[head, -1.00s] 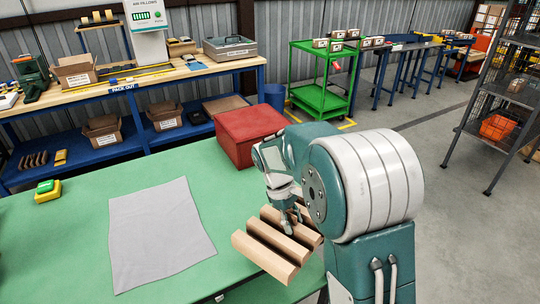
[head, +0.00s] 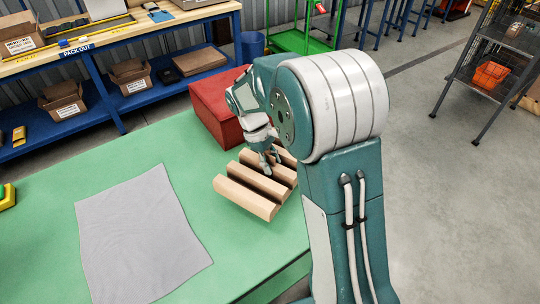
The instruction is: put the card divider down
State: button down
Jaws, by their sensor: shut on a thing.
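The card divider (head: 245,197) looks like a tan ridged piece with several parallel bars and dark grooves. It appears in the head view over the right part of the green table (head: 150,160), in front of the red box. My gripper (head: 272,167) points down at its middle, with the fingers shut on it. My arm hides the divider's right end. I cannot tell whether its underside touches the table.
A red box (head: 210,112) stands just behind the divider. A grey cloth (head: 140,235) lies flat to the left, apart from the divider. A yellow-and-green item (head: 7,196) is at the far left. Green table top is bare between cloth and divider.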

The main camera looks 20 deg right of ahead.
aim_at(271, 178)
jog(key=shift+f, duration=2.75)
jog(key=shift+f, duration=0.55)
jog(key=shift+c, duration=1)
grip_release()
